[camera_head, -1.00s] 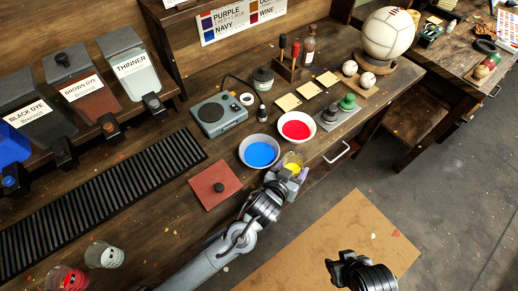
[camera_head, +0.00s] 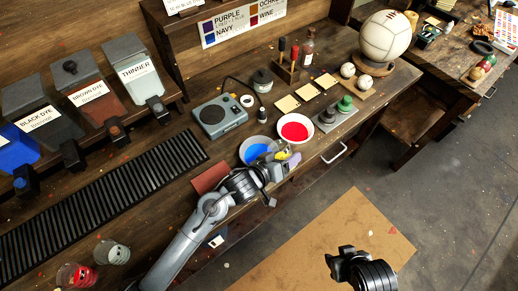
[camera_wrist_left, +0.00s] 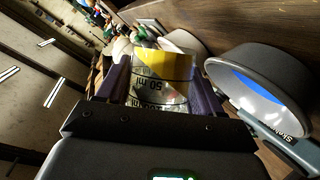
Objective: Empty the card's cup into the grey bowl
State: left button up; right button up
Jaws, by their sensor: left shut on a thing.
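My left gripper (camera_head: 276,167) is shut on a clear measuring cup (camera_wrist_left: 158,88), with a finger on each side of it in the left wrist view. The cup has printed ml marks and yellow inside. In the head view it is partly hidden by the gripper, at the right edge of the grey bowl (camera_head: 243,145), which holds blue. That bowl also shows in the left wrist view (camera_wrist_left: 290,70), right of the cup. I cannot tell how far the cup is tilted. My right gripper (camera_head: 342,263) is low at the right, away from the bench; its jaws are unclear.
A white bowl with red (camera_head: 296,129) stands just behind the cup. A grey scale (camera_head: 220,116) and a red-brown square (camera_head: 208,178), partly hidden by my left arm, are to the left. Green-knobbed weights (camera_head: 345,104) stand to the right. A colour card (camera_head: 243,22) is at the back.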

pick_arm(q)
jog(key=shift+w+a+r, duration=0.1)
jog(key=shift+r, duration=0.2)
jog(key=shift+f+n, duration=0.1)
jog(key=shift+n, duration=0.3)
jog(key=shift+w+a+h, duration=0.1)
jog(key=shift+a+h, duration=0.05)
jog(key=shift+h, duration=0.15)
jog(key=shift+n+b, duration=0.3)
jog(key=shift+g, duration=0.3)
jog(key=shift+n+h+b, duration=0.3)
jog(key=shift+h, duration=0.1)
